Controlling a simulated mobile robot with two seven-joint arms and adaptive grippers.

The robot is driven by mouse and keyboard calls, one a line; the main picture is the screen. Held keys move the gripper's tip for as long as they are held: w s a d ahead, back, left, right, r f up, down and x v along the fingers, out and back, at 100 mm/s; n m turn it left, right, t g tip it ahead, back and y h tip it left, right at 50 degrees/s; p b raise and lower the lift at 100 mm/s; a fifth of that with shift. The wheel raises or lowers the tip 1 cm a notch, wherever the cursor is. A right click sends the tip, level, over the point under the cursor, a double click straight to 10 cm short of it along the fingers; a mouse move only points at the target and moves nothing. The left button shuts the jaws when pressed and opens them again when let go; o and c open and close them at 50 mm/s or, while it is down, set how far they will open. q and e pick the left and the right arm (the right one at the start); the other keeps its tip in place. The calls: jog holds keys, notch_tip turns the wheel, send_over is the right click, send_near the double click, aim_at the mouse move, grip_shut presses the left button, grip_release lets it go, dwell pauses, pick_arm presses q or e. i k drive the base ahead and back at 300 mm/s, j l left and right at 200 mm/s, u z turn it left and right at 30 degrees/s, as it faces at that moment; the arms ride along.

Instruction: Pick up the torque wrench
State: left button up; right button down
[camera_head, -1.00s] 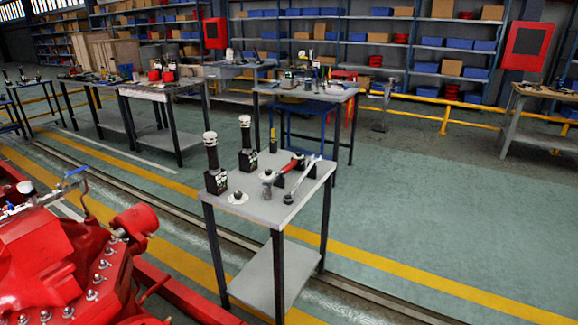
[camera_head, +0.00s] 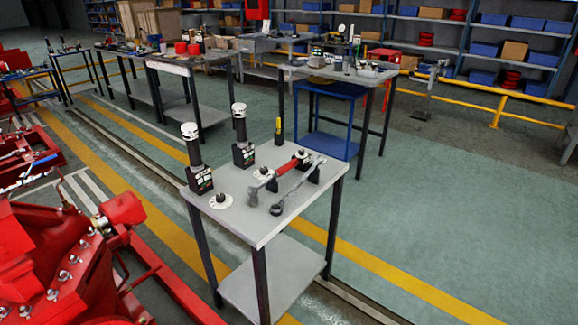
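A small grey work table (camera_head: 240,225) stands in the middle of the view. On its top, toward the right, lies a long silver-grey wrench (camera_head: 296,188) with a round head at the near end, probably the torque wrench. A red-handled tool (camera_head: 285,172), which looks like a hammer, lies close behind and left of it. Black supports sit near the two tools. Neither of my grippers is in view, and nothing is seen touching the wrench.
Two black cylinders with white tops, one left (camera_head: 196,160) and one behind (camera_head: 241,140), stand on the table. A red engine (camera_head: 70,260) fills the lower left. The floor on the right is clear.

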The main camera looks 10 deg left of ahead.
aim_at(252, 190)
jog(key=i+l, duration=0.35)
jog(key=i+l+u, duration=0.15)
jog(key=i+l, duration=0.15)
jog(key=l, duration=0.2)
